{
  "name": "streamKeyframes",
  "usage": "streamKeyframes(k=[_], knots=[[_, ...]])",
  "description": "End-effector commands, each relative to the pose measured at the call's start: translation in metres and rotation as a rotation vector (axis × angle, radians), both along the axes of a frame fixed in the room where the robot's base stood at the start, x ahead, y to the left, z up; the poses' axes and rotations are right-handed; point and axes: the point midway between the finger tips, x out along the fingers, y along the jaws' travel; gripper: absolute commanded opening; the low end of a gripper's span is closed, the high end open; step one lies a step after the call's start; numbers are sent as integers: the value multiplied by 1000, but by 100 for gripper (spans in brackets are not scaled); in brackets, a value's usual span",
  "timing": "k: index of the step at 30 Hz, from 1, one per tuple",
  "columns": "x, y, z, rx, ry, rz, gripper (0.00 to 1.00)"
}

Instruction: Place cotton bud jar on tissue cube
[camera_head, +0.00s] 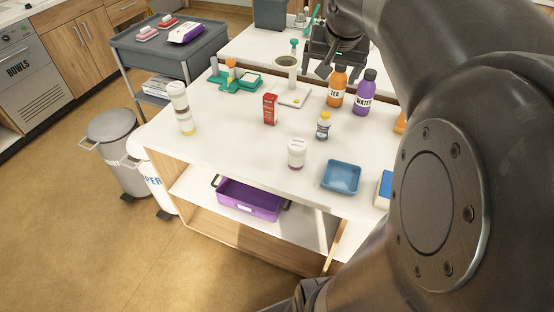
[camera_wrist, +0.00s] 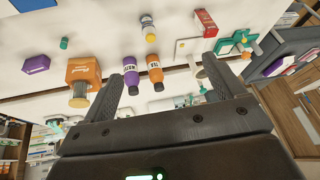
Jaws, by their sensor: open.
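An orange cube with script lettering (camera_wrist: 84,70), apparently the tissue cube, stands on the white table in the wrist view, which is roughly upside down. A small jar with yellowish contents and a grey end (camera_wrist: 79,94), apparently the cotton bud jar, seems to stand upright on its top. In the head view only a sliver of orange (camera_head: 400,122) shows beside my arm, and the jar on it is hidden. My gripper (camera_wrist: 162,78) is open with nothing between its fingers, apart from the cube and jar. It also shows in the head view (camera_head: 322,62) above the table's far side.
A tea bottle (camera_head: 337,87) and a water bottle (camera_head: 364,93) stand near the cube. The table's front left is mostly clear.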

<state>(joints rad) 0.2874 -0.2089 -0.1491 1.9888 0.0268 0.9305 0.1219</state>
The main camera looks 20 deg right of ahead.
Motion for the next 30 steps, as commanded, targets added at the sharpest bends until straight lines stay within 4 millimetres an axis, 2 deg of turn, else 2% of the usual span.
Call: streamKeyframes(k=[1, 6, 9, 12, 15, 19, 30], knots=[[-13, 26, 0, -6, -8, 57, 87], [-59, 97, -13, -35, -21, 236, 87], [-89, 131, -25, -58, -29, 336, 87], [-116, 156, -40, -82, -35, 423, 87], [-137, 172, -53, -104, -39, 487, 87], [-152, 183, -63, -121, -40, 534, 87], [-156, 185, -67, -124, -40, 547, 87]])
